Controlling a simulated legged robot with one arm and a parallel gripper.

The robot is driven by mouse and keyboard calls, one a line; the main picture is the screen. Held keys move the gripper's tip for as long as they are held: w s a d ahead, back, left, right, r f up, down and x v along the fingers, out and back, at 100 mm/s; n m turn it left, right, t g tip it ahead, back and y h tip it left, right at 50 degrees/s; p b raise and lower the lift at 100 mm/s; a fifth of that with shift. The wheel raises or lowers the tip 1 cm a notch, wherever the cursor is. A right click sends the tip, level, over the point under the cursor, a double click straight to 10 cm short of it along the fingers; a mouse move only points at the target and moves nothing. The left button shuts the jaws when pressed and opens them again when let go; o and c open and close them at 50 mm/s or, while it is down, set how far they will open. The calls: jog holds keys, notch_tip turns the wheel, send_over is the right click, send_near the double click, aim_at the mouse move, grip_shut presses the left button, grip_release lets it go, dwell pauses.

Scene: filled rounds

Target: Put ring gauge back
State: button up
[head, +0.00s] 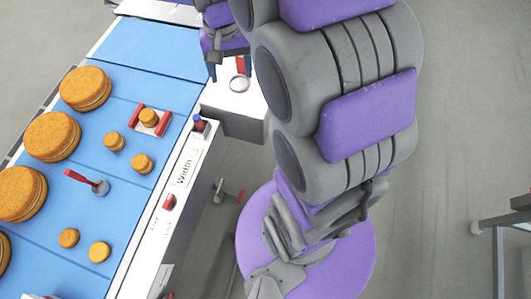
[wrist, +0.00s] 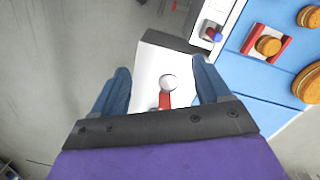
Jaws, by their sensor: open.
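In the head view my gripper (head: 213,72) is just left of the piece, partly hidden by my arm.
The white platform (head: 234,116) adjoins the blue belt (head: 125,85), which carries several large and small filled rounds. A red-handled grey tool (head: 101,187) is on the belt. A blue-topped knob (head: 198,123) stands on the white edge.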

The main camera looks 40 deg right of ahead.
jog(key=s+a+n, duration=0.2)
jog(key=s+a, duration=0.1)
jog(key=s, duration=0.8)
jog(key=s+a+n+g, duration=0.1)
jog(key=s+a+n, duration=0.2)
jog(key=s, duration=0.9)
jog(key=shift+f, duration=0.3)
notch_tip(320, 180, down, 5)
jog(key=b, duration=0.4)
jog(key=shift+r+b, duration=0.15)
jog(key=shift+b, duration=0.2)
